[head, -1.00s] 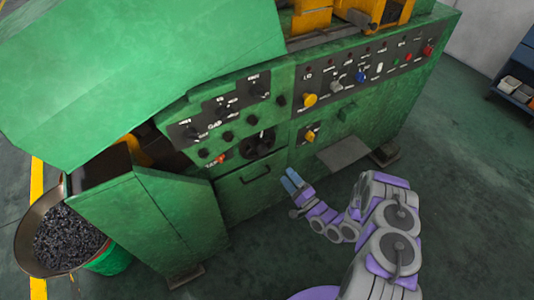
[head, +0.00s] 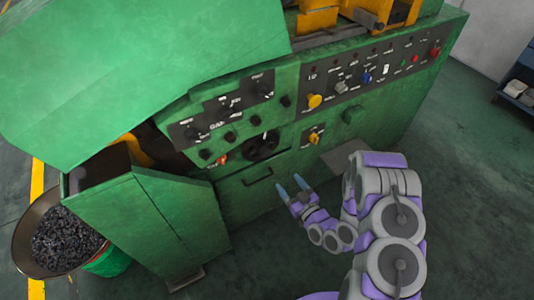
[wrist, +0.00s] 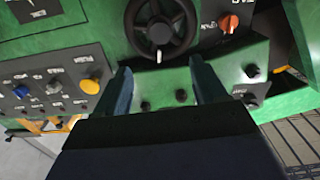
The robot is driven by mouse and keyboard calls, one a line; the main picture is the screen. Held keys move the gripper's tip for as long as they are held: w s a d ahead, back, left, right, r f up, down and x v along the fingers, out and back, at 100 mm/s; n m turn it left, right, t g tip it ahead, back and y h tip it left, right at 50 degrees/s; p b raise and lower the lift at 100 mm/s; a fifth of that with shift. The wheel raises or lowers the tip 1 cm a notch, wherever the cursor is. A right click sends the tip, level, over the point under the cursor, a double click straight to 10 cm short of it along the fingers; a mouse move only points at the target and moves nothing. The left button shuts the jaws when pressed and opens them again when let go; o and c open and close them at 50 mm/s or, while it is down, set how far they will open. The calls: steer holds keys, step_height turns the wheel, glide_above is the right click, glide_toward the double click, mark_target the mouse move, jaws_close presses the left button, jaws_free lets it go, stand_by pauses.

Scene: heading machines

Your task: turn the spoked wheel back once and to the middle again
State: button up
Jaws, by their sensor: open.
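The black spoked wheel (head: 262,146) is on the front of the green machine, above a drawer-like handle. In the wrist view the wheel (wrist: 160,30) is at the top centre, with its round rim, spokes and hub showing and its top edge cut off. My gripper (head: 290,188) is below and a little right of the wheel in the head view, apart from it. Its two blue fingers are spread with nothing between them. In the wrist view my gripper (wrist: 160,75) has its fingertips on either side below the wheel.
Around the wheel are black knobs, an orange-red knob (wrist: 229,23) and a yellow knob (head: 314,101). A dark handle (head: 257,177) sits below the wheel. A basin of dark metal pieces (head: 62,236) stands at the lower left. The floor in front of the machine is clear.

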mark_target(267, 155)
steer(key=b+x, duration=0.3)
steer(key=x, duration=1.4)
steer(key=shift+a, duration=0.15)
steer(key=shift+c, duration=0.2)
jaws_close()
